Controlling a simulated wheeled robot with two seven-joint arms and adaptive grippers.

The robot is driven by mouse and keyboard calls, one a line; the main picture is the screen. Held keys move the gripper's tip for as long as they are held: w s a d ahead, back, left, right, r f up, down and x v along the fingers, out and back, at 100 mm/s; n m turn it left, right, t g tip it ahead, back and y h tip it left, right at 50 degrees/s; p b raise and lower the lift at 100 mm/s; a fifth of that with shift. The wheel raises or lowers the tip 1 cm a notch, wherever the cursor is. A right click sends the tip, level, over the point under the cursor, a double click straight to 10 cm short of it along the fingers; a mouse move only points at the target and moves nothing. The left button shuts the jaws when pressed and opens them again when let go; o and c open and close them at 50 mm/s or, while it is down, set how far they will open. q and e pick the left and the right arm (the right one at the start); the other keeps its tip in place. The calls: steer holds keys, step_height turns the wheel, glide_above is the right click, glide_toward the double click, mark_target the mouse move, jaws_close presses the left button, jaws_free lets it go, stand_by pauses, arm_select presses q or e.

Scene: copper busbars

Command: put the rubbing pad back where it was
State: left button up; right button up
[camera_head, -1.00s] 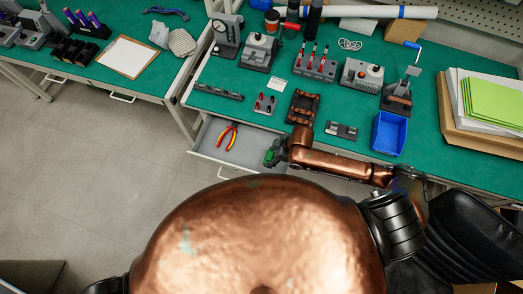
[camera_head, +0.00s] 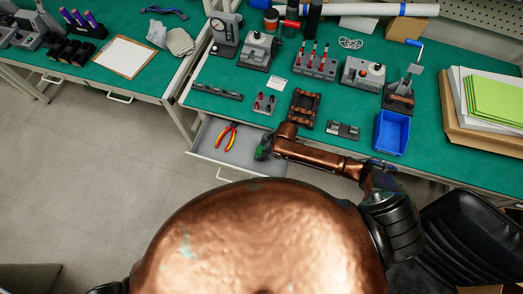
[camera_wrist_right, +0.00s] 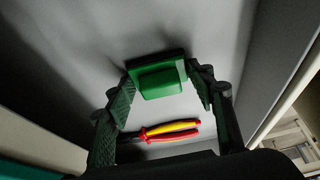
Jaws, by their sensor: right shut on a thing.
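The green rubbing pad (camera_wrist_right: 160,78) is between the fingertips of my right gripper (camera_wrist_right: 163,88) in the right wrist view. The fingers are shut on its sides. In the head view my right gripper (camera_head: 265,148) is over the right part of the open grey drawer (camera_head: 243,156), with a bit of green showing at its tip. In the wrist view the grey drawer floor (camera_wrist_right: 75,60) lies behind the pad. I cannot tell whether the pad touches it. My left gripper is not in view.
Red and yellow pliers (camera_head: 228,137) lie in the drawer left of my right gripper; they also show in the wrist view (camera_wrist_right: 170,130). On the green bench above are a copper-coloured rack (camera_head: 303,108) and a blue bin (camera_head: 391,132).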

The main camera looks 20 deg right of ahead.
steer(key=shift+r, duration=0.1)
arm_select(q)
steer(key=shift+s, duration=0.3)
arm_select(e)
steer(key=o, duration=1.1)
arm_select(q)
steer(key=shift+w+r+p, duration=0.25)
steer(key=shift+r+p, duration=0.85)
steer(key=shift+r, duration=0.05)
arm_select(e)
steer(key=v, duration=1.2)
